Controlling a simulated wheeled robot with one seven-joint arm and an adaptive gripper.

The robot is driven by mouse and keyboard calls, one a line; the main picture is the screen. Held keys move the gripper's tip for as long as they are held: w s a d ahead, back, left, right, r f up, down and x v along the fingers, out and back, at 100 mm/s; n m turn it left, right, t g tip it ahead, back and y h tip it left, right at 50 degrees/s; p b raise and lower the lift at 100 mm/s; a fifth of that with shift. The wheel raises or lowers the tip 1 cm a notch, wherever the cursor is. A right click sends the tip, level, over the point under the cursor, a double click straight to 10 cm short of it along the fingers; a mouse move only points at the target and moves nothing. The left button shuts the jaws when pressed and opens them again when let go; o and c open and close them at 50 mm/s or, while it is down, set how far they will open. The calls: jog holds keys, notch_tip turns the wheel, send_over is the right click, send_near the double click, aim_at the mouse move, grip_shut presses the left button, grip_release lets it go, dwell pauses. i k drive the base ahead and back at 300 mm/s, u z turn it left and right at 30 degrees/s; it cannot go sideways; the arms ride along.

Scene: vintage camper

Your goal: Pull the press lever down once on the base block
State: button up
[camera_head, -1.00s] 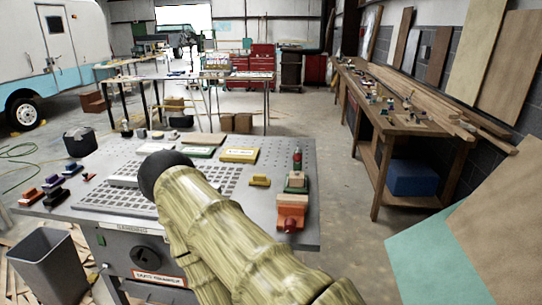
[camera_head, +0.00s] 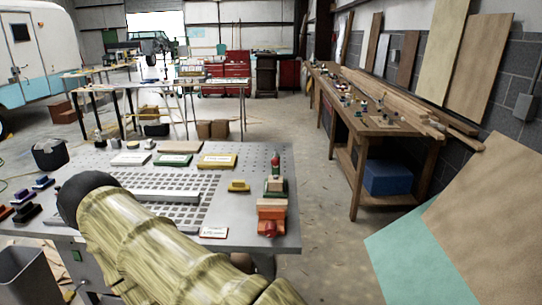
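On the right end of the grey metal worktable (camera_head: 285,172) stands an orange block-like device (camera_head: 271,212). Right behind it are a green block (camera_head: 276,187) and a small upright red and green piece (camera_head: 275,162). I cannot tell which of these is the base block, and no press lever can be made out at this size. My arm, yellowish with a grained surface and a dark rounded end, crosses the lower left foreground and hides part of the worktable. No gripper fingers can be made out.
A yellow block (camera_head: 238,186) and a small white label (camera_head: 213,232) lie left of the orange device. A long wooden workbench (camera_head: 398,128) with a blue bin (camera_head: 387,178) beneath runs along the right wall. Leaning panels (camera_head: 455,235) stand at lower right. Floor between is clear.

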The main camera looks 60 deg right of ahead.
aim_at(276, 161)
jog(key=z, duration=0.35)
jog(key=i, duration=0.9)
jog(key=z, duration=0.7)
